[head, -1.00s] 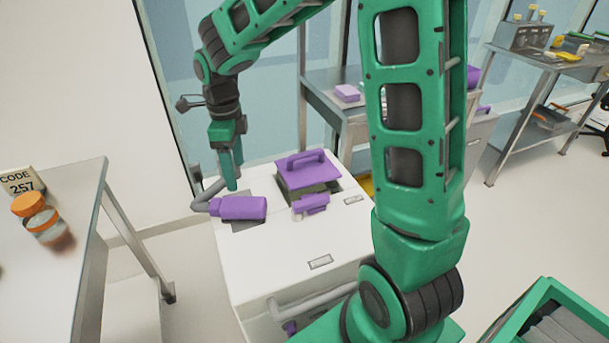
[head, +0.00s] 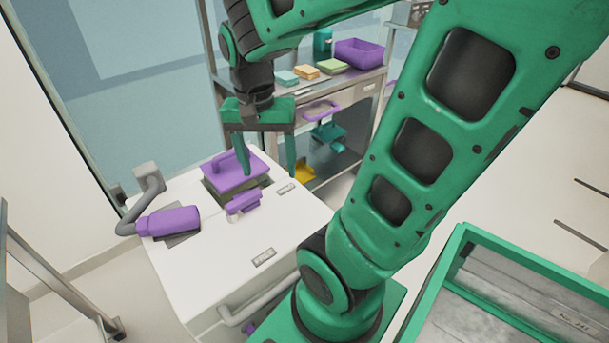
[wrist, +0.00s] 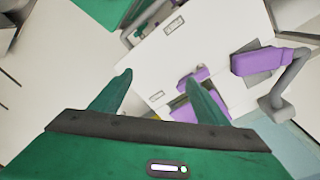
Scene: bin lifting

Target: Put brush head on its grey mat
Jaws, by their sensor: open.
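The brush head appears to be the purple block (head: 172,221) joined to a bent grey hose. It lies over a grey mat (head: 185,241) on the white cabinet's left side, and mat edges show around it. It also shows at the upper right of the wrist view (wrist: 258,62). My gripper (head: 268,172) is open and empty, fingers pointing down, beyond the cabinet's right rear area and well to the right of the brush head. In the wrist view my spread fingers (wrist: 158,78) have nothing between them.
A purple lid with a handle (head: 232,177) sits over an opening in the white cabinet top (head: 220,245), near my left finger. A smaller purple piece (head: 242,204) stands in front. A shelf (head: 345,85) is behind. A green-framed bin (head: 455,245) stands right.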

